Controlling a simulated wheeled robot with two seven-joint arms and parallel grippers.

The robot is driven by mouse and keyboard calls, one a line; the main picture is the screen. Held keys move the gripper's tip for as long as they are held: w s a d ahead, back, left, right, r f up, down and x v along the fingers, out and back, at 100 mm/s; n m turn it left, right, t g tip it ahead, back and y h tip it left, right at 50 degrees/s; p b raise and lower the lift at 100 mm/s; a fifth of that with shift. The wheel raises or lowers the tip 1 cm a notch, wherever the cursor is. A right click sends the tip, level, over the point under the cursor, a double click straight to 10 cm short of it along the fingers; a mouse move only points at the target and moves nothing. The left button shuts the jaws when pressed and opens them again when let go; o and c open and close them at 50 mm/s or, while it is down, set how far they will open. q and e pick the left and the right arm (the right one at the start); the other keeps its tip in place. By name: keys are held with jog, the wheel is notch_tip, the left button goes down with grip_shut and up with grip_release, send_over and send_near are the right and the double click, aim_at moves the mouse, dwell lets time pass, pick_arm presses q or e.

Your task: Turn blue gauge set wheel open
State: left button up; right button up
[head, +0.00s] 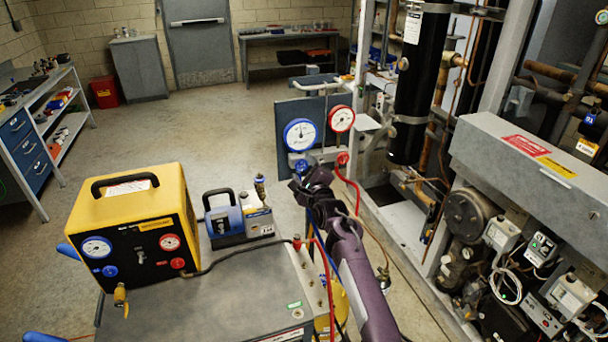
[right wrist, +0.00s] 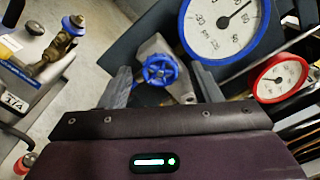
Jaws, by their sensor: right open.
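The blue gauge set wheel (right wrist: 160,69) is a small spoked handwheel on a grey valve body, below the blue-rimmed gauge (right wrist: 218,25). In the head view the wheel (head: 301,168) shows just above my right gripper (head: 305,183), below the blue-rimmed gauge (head: 300,134). In the right wrist view my right gripper (right wrist: 162,82) is open, with one finger on each side of the wheel and a gap to both. I cannot tell how deep the wheel sits between the fingers. My left gripper is not in view.
A red-rimmed gauge (head: 341,119) with a red wheel (head: 343,158) and red hose sits to the right. A cart (head: 215,300) carries a yellow machine (head: 135,235) and a blue-grey pump (head: 238,218). The compressor rack (head: 530,170) fills the right side. Open floor lies behind the cart.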

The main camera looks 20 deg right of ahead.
jog(key=c, duration=1)
